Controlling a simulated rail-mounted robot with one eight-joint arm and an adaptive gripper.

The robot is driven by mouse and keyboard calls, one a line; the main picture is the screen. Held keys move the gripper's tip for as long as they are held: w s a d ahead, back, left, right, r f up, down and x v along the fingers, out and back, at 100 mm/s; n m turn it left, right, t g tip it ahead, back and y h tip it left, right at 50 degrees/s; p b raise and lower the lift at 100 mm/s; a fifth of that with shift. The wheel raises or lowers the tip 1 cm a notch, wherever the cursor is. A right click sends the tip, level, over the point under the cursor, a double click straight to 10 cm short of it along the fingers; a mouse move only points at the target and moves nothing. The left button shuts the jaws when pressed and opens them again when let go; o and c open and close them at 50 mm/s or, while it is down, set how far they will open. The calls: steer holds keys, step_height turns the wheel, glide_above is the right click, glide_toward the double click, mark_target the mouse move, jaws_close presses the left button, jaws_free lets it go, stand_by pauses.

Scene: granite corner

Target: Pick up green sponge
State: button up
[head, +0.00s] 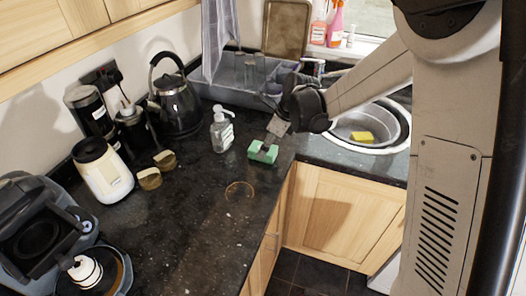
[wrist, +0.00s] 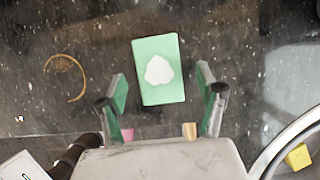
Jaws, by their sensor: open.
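The green sponge (head: 263,152) lies on the dark granite counter near its inner corner, with my gripper (head: 276,138) just above it. In the wrist view the sponge (wrist: 147,92) is a pale green block with a white patch on top. It sits between and a little beyond the fingertips of my gripper (wrist: 161,85). The two fingers are spread wide, one on each side, with a gap to the sponge. I cannot tell the exact height of the fingers over the counter.
A white pump bottle (head: 221,130) stands left of the sponge. A sink (head: 372,128) with a yellow sponge (head: 361,136) is at the right. A black kettle (head: 175,103) and a grey dish rack (head: 238,82) stand behind. A brown ring mark (head: 239,190) lies on clear counter in front.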

steer(key=shift+x, duration=1.5)
steer(key=shift+r, duration=0.1)
steer(key=c, duration=1.1)
steer(key=shift+r, duration=0.55)
step_height(320, 180, up, 3)
steer(key=shift+f, duration=0.2)
steer(key=s+a+r, duration=0.2)
steer(key=s, duration=0.1)
steer(key=s+a+r, duration=0.2)
steer(key=a, duration=0.1)
steer(key=s+a+r+b, duration=0.1)
steer(key=s+a+r, duration=0.2)
steer(key=shift+s+r, duration=0.15)
steer(key=shift+s, duration=0.2)
